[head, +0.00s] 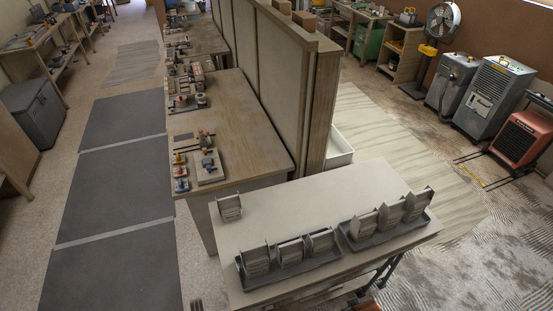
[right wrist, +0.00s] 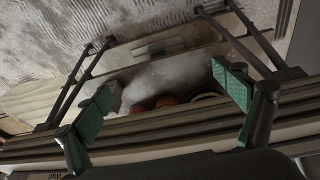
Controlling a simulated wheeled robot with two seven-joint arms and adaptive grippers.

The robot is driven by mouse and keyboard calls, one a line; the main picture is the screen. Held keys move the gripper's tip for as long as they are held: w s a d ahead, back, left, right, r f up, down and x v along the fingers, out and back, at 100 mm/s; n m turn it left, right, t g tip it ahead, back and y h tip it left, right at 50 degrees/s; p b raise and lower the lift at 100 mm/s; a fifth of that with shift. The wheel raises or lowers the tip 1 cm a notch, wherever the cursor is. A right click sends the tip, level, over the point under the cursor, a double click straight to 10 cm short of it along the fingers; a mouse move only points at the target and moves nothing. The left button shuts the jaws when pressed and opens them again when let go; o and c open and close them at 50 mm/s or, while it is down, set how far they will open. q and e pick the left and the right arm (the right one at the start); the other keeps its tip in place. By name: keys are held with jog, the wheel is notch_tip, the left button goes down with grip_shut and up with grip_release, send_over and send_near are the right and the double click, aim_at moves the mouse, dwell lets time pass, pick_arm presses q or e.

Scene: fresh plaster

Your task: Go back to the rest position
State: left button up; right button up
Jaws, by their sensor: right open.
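My right gripper (right wrist: 168,100) is open in the right wrist view, its two green-padded fingers spread wide with nothing between them. Beyond the fingers is a wooden slatted edge, and past it a pale hazy area with several rounded orange-brown things (right wrist: 168,101), too unclear to name. My left gripper does not show in either view. In the head view neither gripper can be made out; a small orange-brown piece at the bottom edge is too cut off to tell.
A pale table (head: 300,205) stands in front, with two dark trays (head: 290,279) (head: 390,238) of upright grey pieces and one separate grey piece (head: 229,207). A wooden partition (head: 285,80) and workbench (head: 235,120) stand behind. Machines (head: 495,92) line the right; dark mats (head: 115,190) lie clear at left.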

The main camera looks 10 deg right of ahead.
notch_tip(320, 180, down, 16)
jog(key=s+b, duration=0.2)
jog(key=s+f+g+b, duration=0.1)
jog(key=s+f, duration=0.9)
jog(key=f, duration=0.2)
jog(key=s+a+f+n+g+b, duration=0.1)
jog(key=s+f+b, duration=0.1)
jog(key=s+f, duration=0.8)
notch_tip(320, 180, down, 3)
jog(key=shift+r+y, duration=0.1)
jog(key=shift+y, duration=0.2)
jog(key=shift+a, duration=0.1)
